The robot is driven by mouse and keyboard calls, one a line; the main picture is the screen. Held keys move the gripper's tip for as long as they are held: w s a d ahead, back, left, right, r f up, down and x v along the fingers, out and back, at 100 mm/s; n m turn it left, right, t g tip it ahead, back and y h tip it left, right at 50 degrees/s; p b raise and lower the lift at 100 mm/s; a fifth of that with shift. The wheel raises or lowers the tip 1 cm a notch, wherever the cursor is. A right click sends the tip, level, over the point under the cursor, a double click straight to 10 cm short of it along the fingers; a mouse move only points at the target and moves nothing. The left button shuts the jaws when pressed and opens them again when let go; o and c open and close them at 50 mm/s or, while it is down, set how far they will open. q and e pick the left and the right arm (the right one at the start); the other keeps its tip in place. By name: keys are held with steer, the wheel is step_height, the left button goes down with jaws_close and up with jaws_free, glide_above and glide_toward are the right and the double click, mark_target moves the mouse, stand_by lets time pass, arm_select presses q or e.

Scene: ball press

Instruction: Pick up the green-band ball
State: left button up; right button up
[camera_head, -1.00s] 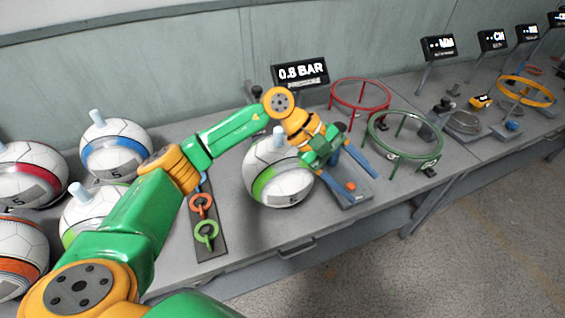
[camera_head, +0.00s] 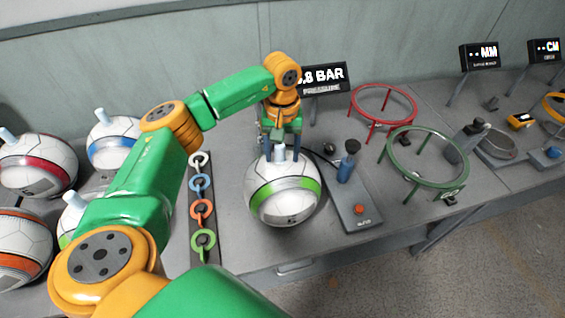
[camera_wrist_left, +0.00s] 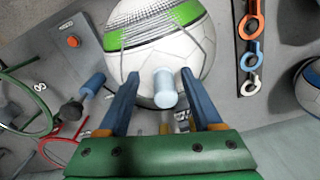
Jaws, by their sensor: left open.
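The white ball with a green band (camera_head: 285,200) sits on the bench beside the pressure station. It also shows in the left wrist view (camera_wrist_left: 160,40), with a pale blue peg (camera_wrist_left: 164,90) standing out of it. My left gripper (camera_head: 281,154) is above this ball, fingers pointing down at its top. In the wrist view its two blue fingers (camera_wrist_left: 162,93) are open, one on each side of the peg, with gaps visible. Whether the fingertips touch the ball is unclear. Another ball with a green patch (camera_head: 70,218) is partly hidden behind my left arm. My right gripper is not in view.
A strip of coloured rings (camera_head: 202,210) lies left of the ball. The pump station (camera_head: 352,195) stands close on its right, with the pressure display (camera_head: 325,78) behind. Red (camera_head: 384,92) and green (camera_head: 395,165) ring stands are farther right. Several other balls crowd the left.

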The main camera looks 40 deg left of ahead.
arm_select(q)
steer(key=shift+s+r, duration=0.1)
steer(key=shift+s, duration=0.05)
steer(key=c, duration=0.8)
jaws_close()
stand_by(0.4)
